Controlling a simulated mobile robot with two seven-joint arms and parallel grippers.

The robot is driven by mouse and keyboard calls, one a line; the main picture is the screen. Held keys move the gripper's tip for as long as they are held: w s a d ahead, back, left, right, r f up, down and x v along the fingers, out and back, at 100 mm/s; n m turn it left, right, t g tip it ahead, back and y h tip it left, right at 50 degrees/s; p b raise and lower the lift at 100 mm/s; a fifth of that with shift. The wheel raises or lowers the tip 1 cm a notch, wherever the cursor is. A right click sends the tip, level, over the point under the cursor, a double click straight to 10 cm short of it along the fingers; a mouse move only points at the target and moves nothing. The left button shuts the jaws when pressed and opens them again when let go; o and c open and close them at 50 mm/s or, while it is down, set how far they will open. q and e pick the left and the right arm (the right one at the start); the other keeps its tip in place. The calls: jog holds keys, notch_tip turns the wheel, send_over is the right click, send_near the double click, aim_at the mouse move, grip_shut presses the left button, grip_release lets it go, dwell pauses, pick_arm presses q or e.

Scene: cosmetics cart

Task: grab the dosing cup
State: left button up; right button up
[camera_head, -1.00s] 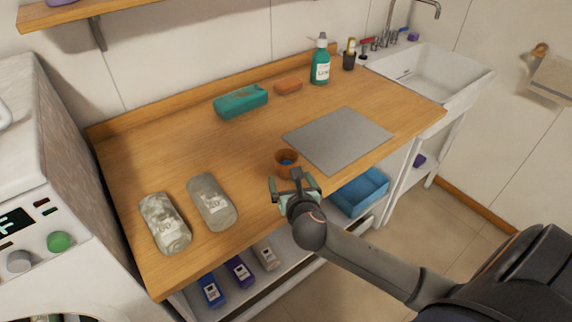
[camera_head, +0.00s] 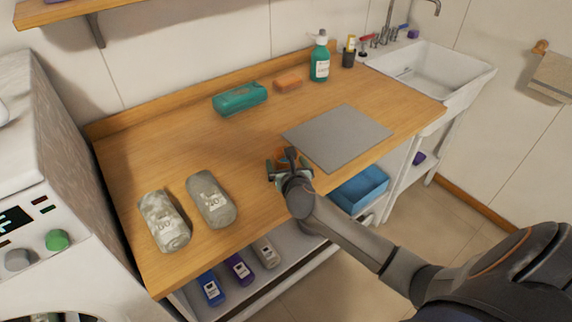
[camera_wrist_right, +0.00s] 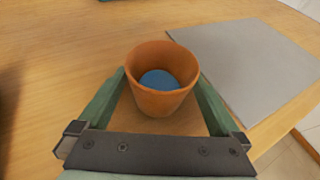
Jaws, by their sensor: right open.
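The dosing cup is a small orange-brown cup (camera_wrist_right: 160,102) with something round and blue inside, standing upright on the wooden counter. In the head view the cup (camera_head: 282,154) is mostly hidden behind my right gripper (camera_head: 287,168). In the right wrist view my right gripper (camera_wrist_right: 160,82) is open, with one green finger on each side of the cup. The cup stands between the fingers, and I cannot tell whether either finger touches it. My left gripper is not in view.
A flat grey board (camera_head: 338,137) lies just right of the cup. Two grey labelled packs (camera_head: 211,199) lie on the left of the wooden counter (camera_head: 150,150). A teal pack (camera_head: 240,98), an orange bar (camera_head: 288,85) and a teal bottle (camera_head: 320,62) are along the back.

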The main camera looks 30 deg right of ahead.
jog(key=shift+c, duration=0.4)
jog(key=c, duration=1.2)
jog(key=shift+r, duration=0.15)
jog(key=shift+r, duration=0.75)
jog(key=shift+s+a+r, duration=1.5)
jog(key=shift+s+r, duration=0.25)
jog(key=shift+r, duration=0.1)
jog(key=shift+s+a+r, duration=1.55)
jog(key=shift+s+r, duration=0.2)
jog(key=shift+r, duration=0.15)
jog(key=shift+s+a+r, duration=1.5)
jog(key=shift+s+r, duration=0.25)
jog(key=shift+r, duration=0.1)
